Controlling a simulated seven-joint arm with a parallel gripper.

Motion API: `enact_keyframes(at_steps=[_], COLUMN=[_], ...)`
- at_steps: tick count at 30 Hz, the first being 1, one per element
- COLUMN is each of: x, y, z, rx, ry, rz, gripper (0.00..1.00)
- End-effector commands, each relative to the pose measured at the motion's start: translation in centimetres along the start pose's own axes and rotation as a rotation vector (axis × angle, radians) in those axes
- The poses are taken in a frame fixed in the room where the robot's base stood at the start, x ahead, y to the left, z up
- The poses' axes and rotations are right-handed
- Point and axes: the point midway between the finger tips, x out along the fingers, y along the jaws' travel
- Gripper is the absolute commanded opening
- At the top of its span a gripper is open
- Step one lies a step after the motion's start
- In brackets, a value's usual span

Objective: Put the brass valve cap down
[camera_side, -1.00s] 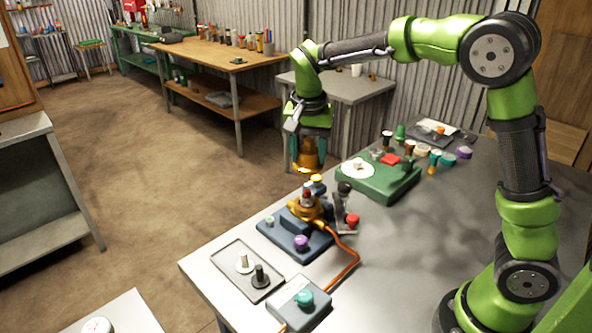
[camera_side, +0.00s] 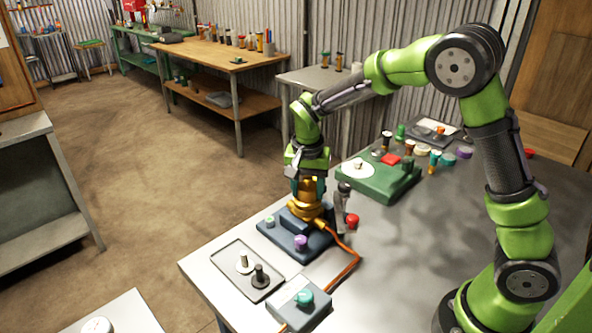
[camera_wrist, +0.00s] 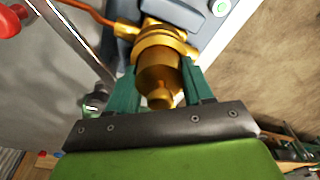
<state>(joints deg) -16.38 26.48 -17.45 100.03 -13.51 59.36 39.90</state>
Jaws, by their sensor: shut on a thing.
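The brass valve cap (camera_wrist: 160,80) is a gold cylinder with a small knob, held between the green fingers of my gripper (camera_wrist: 162,88). My gripper (camera_side: 307,184) is shut on the cap, which also shows in the side view (camera_side: 306,190). The cap is upright above the brass valve body (camera_side: 306,212), on the dark blue base plate (camera_side: 290,240). The two meet or nearly meet; I cannot tell if the cap is fully seated. In the wrist view the brass body (camera_wrist: 160,35) lies just beyond the cap.
A clamp with a red knob (camera_side: 352,220) stands close to the right of the valve. The green fixture (camera_side: 385,183) stands behind right.

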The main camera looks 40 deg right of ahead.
Motion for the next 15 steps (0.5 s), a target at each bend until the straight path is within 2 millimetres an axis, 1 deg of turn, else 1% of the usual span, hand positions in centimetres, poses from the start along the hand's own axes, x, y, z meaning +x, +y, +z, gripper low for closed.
enact_keyframes(at_steps=[6, 7, 11, 15], x=[0.67, 0.65, 0.62, 0.61], y=[0.01, 0.01, 0.0, 0.0], z=[0.08, 0.09, 0.09, 0.08], rx=[0.0, 0.0, 0.0, -0.001], ry=[0.0, -0.001, 0.0, 0.0], rz=[0.001, 0.001, 0.001, 0.001], gripper=[0.15, 0.56, 0.75, 0.76])
